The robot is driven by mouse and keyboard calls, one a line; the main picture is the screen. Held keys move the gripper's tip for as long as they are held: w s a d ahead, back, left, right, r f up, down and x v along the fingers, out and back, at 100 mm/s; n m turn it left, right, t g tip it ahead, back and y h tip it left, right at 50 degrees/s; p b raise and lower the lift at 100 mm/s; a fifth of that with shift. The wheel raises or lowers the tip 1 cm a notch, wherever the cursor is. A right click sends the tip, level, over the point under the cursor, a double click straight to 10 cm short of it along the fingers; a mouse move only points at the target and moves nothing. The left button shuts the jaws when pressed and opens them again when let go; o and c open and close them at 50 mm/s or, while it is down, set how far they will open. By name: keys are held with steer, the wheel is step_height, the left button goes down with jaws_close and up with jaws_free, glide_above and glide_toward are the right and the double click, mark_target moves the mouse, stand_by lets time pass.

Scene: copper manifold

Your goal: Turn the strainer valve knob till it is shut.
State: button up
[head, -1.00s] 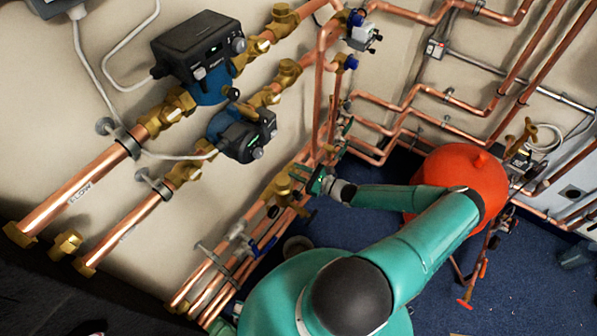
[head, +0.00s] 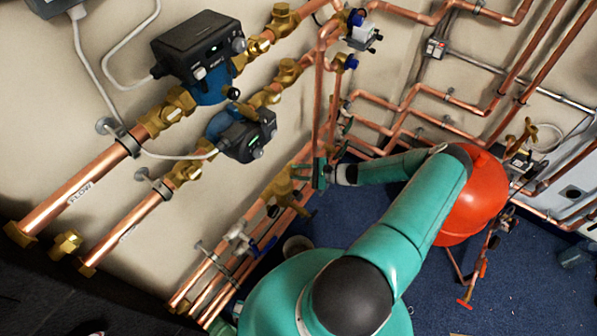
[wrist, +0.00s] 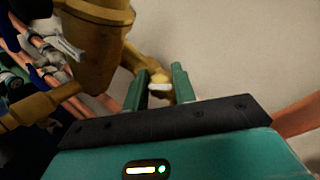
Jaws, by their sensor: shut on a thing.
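The strainer valve is a brass body among the low copper pipes, left of my gripper in the head view (head: 279,187). In the wrist view its large brass body (wrist: 98,40) fills the upper left. A small knob with a pale end (wrist: 160,84) on a brass stem sits between my fingers. My gripper (wrist: 159,88) has its two green fingers on either side of this knob and is shut on it. In the head view my gripper (head: 302,173) is small beside the brass valve, and the knob is hidden there. How far the knob is turned cannot be told.
Low copper pipes (head: 222,283) run along the wall, with a blue-handled valve (head: 265,247) near them. Two pumps (head: 198,52) hang on larger pipes above. A red tank (head: 482,185) stands behind my arm. Blue floor (head: 535,270) is open at the right.

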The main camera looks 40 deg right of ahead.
steer(key=n+g, duration=0.2)
steer(key=n, duration=0.1)
steer(key=n+g, duration=0.1)
steer(key=n, duration=0.2)
steer(key=shift+g, duration=0.4)
steer(key=n+g, duration=0.1)
steer(key=n, duration=0.1)
steer(key=n+g+h, duration=0.1)
steer(key=n, duration=0.2)
steer(key=shift+g+h, duration=0.3)
steer(key=shift+g, duration=0.1)
steer(key=shift+s+n, duration=0.1)
steer(key=shift+n, duration=0.2)
steer(key=o, duration=1)
steer(key=v, duration=1.3)
steer(key=shift+d+r, duration=0.25)
steer(key=shift+r, duration=0.05)
steer(key=shift+s, duration=0.15)
